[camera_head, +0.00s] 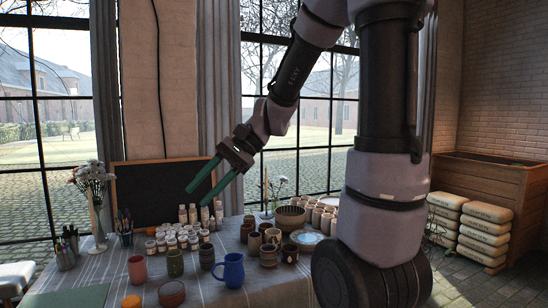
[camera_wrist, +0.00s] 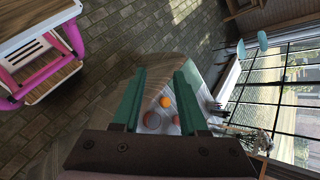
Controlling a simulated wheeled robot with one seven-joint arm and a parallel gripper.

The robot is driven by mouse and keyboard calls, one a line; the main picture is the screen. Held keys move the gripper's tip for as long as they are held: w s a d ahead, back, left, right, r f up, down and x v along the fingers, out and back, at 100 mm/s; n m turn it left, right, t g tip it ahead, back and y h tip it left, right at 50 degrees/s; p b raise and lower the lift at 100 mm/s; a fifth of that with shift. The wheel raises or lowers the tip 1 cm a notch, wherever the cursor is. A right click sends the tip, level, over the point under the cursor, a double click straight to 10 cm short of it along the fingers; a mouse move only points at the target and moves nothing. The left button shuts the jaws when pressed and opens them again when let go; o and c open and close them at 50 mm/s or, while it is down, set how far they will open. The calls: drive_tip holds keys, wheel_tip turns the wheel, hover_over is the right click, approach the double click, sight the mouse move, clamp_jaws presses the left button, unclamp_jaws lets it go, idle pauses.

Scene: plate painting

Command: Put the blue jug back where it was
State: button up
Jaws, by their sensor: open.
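The blue jug (camera_head: 231,270) stands upright at the front of the cloth-covered table (camera_head: 118,267), among cups and mugs. My gripper (camera_head: 198,190) is open and empty, raised in the air above the table, with its green fingers pointing down to the left. The jug is below it and slightly to the right in the head view. In the wrist view my gripper (camera_wrist: 158,95) shows its two green fingers spread, with nothing between them close by. I cannot make out the jug in the wrist view.
A dark mug (camera_head: 206,257), a green cup (camera_head: 175,263) and a terracotta bowl (camera_head: 171,294) stand near the jug. Paint jars and bottles (camera_head: 182,236) are behind. Stacked sacks (camera_head: 485,233) are on the right. A pink and white cart (camera_wrist: 40,50) shows in the wrist view.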

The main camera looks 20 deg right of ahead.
drive_tip(key=s+d+r+n+t+h, duration=0.1)
drive_tip(key=s+d+r+t+h, duration=0.1)
drive_tip(key=d, duration=0.5)
drive_tip(key=s+d+r+n+t+h, duration=0.2)
drive_tip(key=s+d+r+t+h, duration=0.1)
drive_tip(key=d+r+t+h, duration=0.2)
drive_tip(key=shift+s+d+t, duration=0.2)
drive_tip(key=shift+d+t, duration=0.2)
drive_tip(key=shift+d, duration=0.7)
